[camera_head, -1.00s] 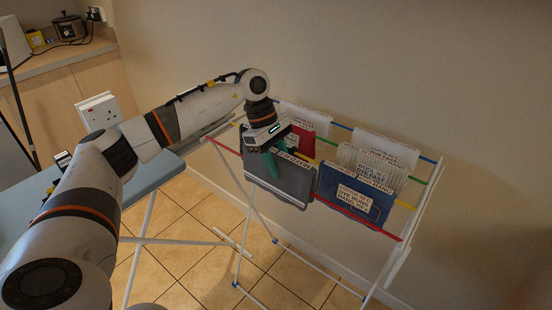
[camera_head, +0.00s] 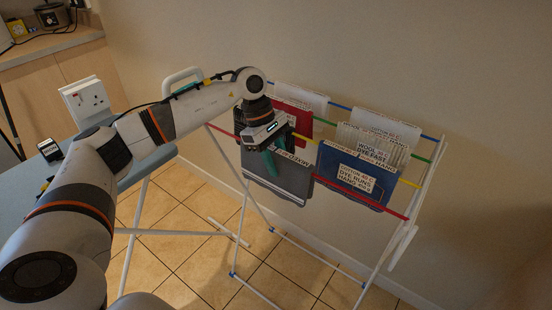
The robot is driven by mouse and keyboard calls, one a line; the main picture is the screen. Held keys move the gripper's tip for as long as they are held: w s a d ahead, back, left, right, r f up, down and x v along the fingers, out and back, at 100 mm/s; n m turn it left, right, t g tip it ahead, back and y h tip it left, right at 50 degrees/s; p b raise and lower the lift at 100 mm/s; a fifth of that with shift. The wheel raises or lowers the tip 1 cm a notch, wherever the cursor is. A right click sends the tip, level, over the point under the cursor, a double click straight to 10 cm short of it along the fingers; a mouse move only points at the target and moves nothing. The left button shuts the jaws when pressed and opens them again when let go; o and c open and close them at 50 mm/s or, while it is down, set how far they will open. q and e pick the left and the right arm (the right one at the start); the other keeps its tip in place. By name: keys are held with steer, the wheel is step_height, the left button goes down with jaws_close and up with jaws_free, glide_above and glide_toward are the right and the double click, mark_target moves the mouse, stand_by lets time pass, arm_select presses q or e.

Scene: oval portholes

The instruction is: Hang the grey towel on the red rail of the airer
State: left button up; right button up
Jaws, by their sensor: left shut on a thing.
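The grey towel (camera_head: 284,180) hangs folded at the front left of the airer, over the red rail (camera_head: 390,212) as far as I can see. A light stripe runs near its lower edge, and a label on top is partly covered. My left gripper (camera_head: 271,160) is shut on the towel's upper part, with its green fingers pointing down. The airer (camera_head: 424,190) has white legs and red, yellow, green and blue rails. My right gripper is not in view.
A blue towel (camera_head: 354,177) hangs right of the grey one on the front. Behind hang a red towel (camera_head: 294,117), a cream one (camera_head: 365,145) and white ones (camera_head: 388,127). An ironing board (camera_head: 60,195) stands left. A wall is close behind the airer.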

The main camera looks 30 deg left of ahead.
arm_select(q)
steer(key=o, duration=1.2)
steer(key=shift+o, duration=0.2)
steer(key=shift+r, duration=0.1)
steer(key=b+v, duration=0.1)
steer(key=v, duration=1.1)
steer(key=shift+s, duration=0.1)
